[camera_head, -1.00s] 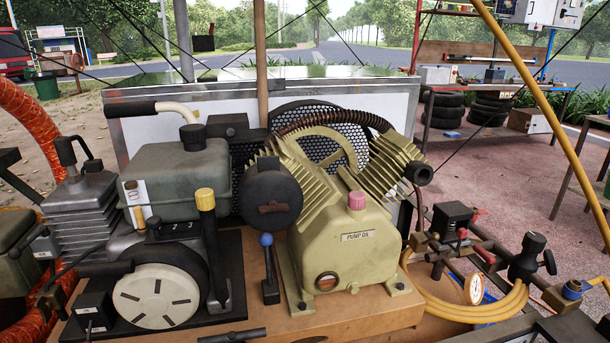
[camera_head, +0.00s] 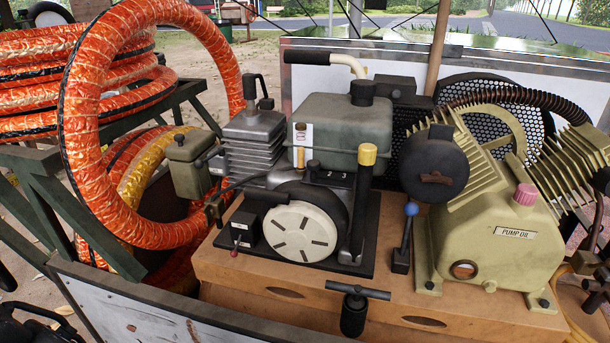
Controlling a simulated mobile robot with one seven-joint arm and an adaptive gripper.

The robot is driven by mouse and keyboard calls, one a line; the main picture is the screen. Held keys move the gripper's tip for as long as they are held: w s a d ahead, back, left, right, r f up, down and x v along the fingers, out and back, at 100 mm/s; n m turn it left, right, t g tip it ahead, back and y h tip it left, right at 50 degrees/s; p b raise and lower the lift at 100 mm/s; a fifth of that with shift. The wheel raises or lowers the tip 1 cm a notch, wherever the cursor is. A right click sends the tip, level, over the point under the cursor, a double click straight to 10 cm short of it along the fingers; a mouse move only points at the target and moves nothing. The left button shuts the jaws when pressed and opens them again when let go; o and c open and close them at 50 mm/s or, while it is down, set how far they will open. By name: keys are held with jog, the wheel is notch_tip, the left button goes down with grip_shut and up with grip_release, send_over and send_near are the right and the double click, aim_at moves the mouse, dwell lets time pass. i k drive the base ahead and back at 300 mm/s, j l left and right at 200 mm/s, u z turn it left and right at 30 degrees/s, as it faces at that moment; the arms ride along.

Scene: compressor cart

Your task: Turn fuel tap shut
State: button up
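The engine (camera_head: 300,190) sits on the wooden cart deck, with a dark grey-green fuel tank (camera_head: 345,130) on top and a white round recoil cover (camera_head: 299,231) in front. A small brass-coloured fitting (camera_head: 312,164) stands below the tank's front left, under a white label (camera_head: 302,134). It may be the fuel tap, but it is too small to tell, and I cannot read a lever position. A row of small dark controls (camera_head: 335,176) sits to its right. My gripper is not in view.
The olive compressor pump (camera_head: 495,235) stands right of the engine. A blue-knobbed lever (camera_head: 411,209) stands between them. A black T-handle (camera_head: 357,292) is at the deck's front. Orange hoses (camera_head: 95,150) on a green frame crowd the left.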

aim_at(208, 212)
jog(key=k+j+u, duration=0.15)
jog(key=u, duration=0.2)
jog(key=k+j+u, duration=0.15)
jog(key=u, duration=0.25)
jog(key=j+u, duration=0.35)
jog(key=k+l, duration=0.05)
